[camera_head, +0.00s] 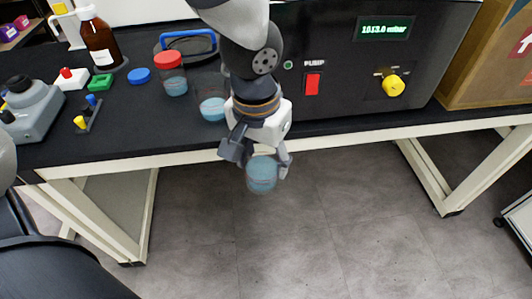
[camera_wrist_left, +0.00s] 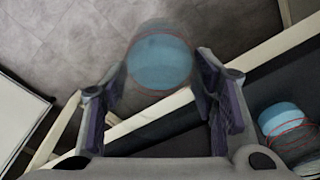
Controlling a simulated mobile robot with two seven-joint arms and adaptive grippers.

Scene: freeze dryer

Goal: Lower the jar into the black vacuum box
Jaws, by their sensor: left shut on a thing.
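A clear jar with blue contents (camera_head: 262,174) is held between the fingers of my left gripper (camera_head: 257,160). It hangs in front of the table's edge, over the floor. In the left wrist view the jar (camera_wrist_left: 160,62) sits between the fingertips of the left gripper (camera_wrist_left: 158,82). The black vacuum box (camera_head: 335,90) stands on the table behind and to the right of the gripper, with a lit display, a red pump switch and a yellow knob. Its top opening is not in view. My right gripper is not in view.
An open jar with blue contents (camera_head: 212,109) and a red-capped jar (camera_head: 172,76) stand on the black table. A blue-handled dark lid (camera_head: 187,40), a brown bottle (camera_head: 99,42) and a grey device (camera_head: 33,108) are further left. A cardboard box (camera_head: 487,60) stands right of the vacuum box.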

